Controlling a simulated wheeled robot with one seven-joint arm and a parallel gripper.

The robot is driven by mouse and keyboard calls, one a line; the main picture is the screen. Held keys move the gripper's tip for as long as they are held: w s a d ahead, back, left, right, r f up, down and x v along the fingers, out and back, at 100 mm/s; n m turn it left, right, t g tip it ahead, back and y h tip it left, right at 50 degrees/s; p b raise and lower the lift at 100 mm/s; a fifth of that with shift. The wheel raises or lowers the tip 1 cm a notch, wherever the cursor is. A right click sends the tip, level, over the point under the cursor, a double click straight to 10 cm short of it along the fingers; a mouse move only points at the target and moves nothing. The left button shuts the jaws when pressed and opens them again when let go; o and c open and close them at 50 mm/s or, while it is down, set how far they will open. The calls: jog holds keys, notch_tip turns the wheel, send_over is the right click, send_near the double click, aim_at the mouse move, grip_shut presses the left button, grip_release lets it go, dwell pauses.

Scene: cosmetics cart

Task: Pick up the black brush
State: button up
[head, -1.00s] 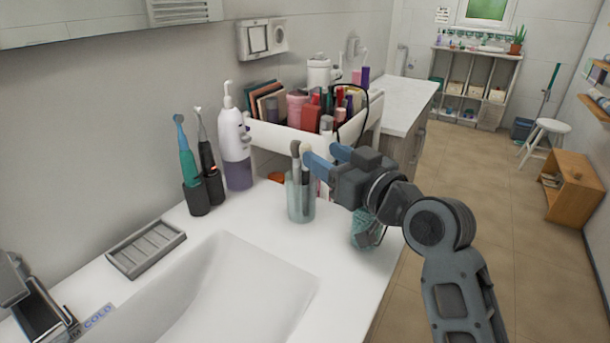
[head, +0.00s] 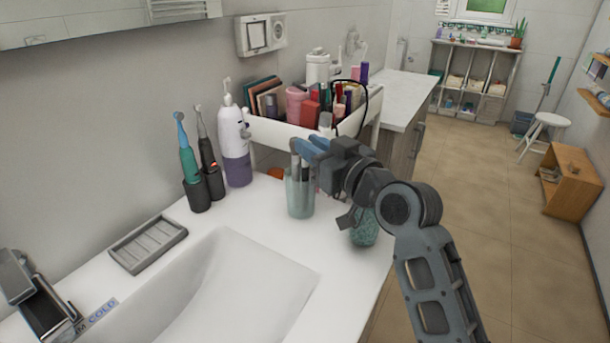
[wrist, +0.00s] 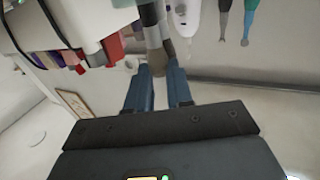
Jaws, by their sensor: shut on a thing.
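The black brush (head: 305,172) stands in a translucent greenish cup (head: 300,200) on the white counter, beside a second, greyer brush (head: 294,166). My gripper (head: 302,148) has its blue fingers at the brush tops, shut on the black brush just above the cup's rim. In the wrist view the fingers (wrist: 157,88) sit on both sides of brown bristles (wrist: 157,64); the second brush is close behind. The fingers hide the upper part of the black brush in the head view, and its lower end is inside the cup.
A white organizer (head: 280,132) full of cosmetics stands behind the cup. A white and purple bottle (head: 235,160) and two electric toothbrushes (head: 190,168) stand to the left. A teal textured cup (head: 364,228) is under my arm. The sink (head: 240,290) is in front.

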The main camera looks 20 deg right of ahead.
grip_shut()
